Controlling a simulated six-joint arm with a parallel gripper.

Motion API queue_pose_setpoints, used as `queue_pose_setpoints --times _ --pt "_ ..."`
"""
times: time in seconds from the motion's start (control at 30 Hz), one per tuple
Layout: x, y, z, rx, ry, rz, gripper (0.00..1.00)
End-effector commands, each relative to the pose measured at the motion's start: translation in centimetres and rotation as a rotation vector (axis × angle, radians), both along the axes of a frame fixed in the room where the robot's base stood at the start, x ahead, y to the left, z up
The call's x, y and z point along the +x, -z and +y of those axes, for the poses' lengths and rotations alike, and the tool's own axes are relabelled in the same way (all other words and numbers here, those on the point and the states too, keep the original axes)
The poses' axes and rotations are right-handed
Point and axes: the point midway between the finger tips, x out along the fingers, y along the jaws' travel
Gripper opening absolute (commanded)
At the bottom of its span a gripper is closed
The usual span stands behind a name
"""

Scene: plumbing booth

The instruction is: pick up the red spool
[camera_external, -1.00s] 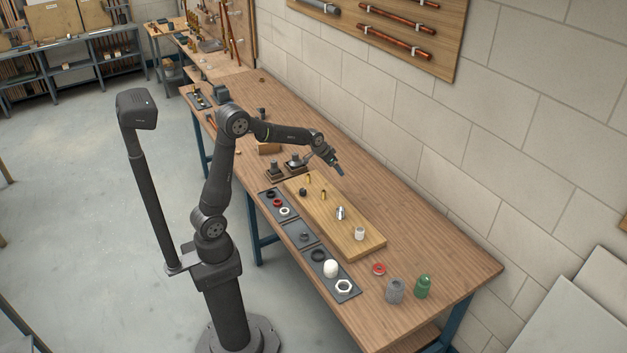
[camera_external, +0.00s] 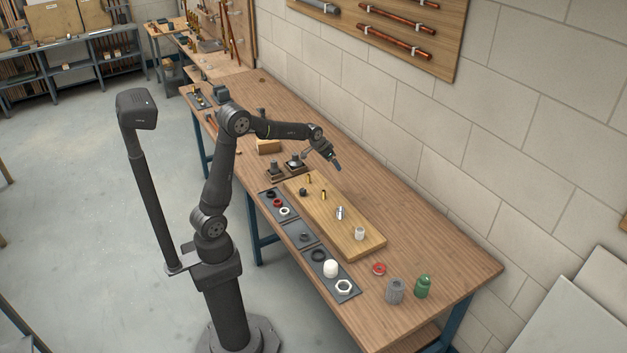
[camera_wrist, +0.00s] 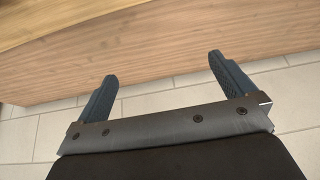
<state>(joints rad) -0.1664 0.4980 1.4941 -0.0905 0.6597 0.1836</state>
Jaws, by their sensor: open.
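The red spool (camera_external: 379,269) lies on the wooden workbench (camera_external: 440,262), right of the pale board, in the external view. It is a small red ring-like piece with a lighter centre. My gripper (camera_external: 338,166) is above the bench near the far end of the board, well away from the spool. In the wrist view my gripper (camera_wrist: 163,78) shows two blue-grey fingers spread apart with nothing between them. The spool does not show in the wrist view, where bench and block wall fill the background.
A pale board (camera_external: 345,222) carries small brass, black and metal fittings. Dark trays (camera_external: 300,235) with rings and nuts lie along the near edge. A grey cylinder (camera_external: 395,291) and green bottle (camera_external: 423,287) stand beside the spool. The bench along the wall is clear.

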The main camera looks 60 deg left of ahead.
Motion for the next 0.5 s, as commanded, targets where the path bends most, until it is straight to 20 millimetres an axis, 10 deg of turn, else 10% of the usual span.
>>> queue_pose_setpoints --times 0.17,0.5 --pt "0.0 0.0 0.0 0.000 0.000 0.000 0.70" --pt "0.1 0.0 -1.4 0.000 0.026 0.002 0.70"
